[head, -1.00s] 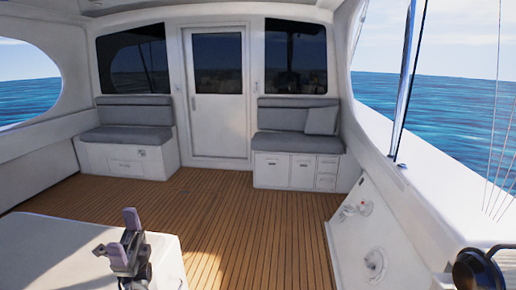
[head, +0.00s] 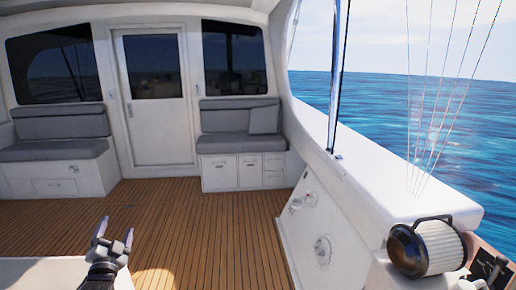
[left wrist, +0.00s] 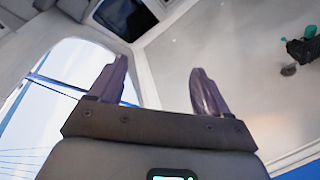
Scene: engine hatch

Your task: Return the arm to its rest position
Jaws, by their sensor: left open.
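My left gripper (head: 115,232) is at the lower left of the head view, pointing up, with its two fingers apart. It is above the deck, in front of the white surface at the bottom left edge. In the left wrist view, both fingers of the left gripper (left wrist: 157,88) are spread and nothing is between them. I do not make out my right gripper in either view.
A white ribbed cylinder with a black end and handle (head: 428,246) sits at the right. The wooden deck (head: 215,225) is clear. Seats (head: 240,130) flank a white door (head: 150,90). A dark object with a green part (left wrist: 303,45) shows in the wrist view.

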